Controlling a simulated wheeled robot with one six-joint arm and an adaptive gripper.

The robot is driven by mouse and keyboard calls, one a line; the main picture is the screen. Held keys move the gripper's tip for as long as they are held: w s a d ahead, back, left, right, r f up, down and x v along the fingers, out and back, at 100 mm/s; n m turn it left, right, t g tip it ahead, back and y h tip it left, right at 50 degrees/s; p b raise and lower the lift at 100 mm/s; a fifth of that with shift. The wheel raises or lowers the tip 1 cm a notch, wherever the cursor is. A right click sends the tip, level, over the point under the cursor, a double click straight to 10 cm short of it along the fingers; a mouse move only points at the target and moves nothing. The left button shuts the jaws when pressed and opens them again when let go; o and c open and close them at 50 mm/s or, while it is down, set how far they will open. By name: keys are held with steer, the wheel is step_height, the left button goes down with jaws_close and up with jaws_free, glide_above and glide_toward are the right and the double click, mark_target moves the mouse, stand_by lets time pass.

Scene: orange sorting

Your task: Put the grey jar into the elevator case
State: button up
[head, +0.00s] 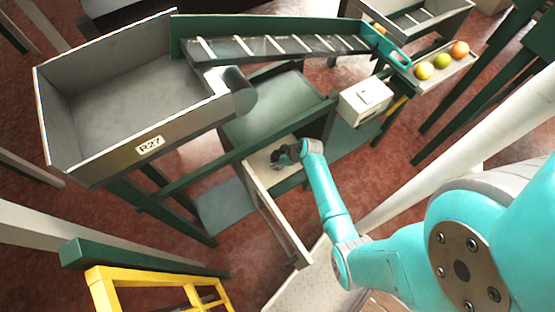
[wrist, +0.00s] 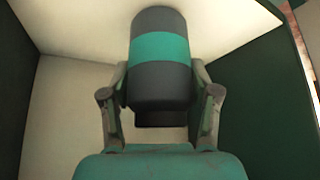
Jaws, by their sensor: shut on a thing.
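The grey jar (wrist: 160,58), dark with a teal band, is between the two fingers of my gripper (wrist: 160,84) in the wrist view. My gripper is shut on its sides, and the jar's far end points toward the top of the picture. Pale panels and dark green sides surround it there. In the head view my gripper (head: 285,155) is low over a pale, open-topped case (head: 262,165) beside the green frame. The jar is hard to make out there. I cannot tell whether it touches the case floor.
A large grey bin marked R27 (head: 110,150) stands at the left, with a green-sided roller chute (head: 270,48) behind. A small white box (head: 364,100) is right of my gripper. Several fruits lie in a tray (head: 440,68) at upper right. A yellow frame (head: 150,278) is in front.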

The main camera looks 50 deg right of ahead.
steer(key=shift+w+d+f, duration=0.1)
steer(key=shift+w+f, duration=0.1)
steer(key=shift+f, duration=0.65)
steer(key=o, duration=1.3)
steer(key=v, duration=1.2)
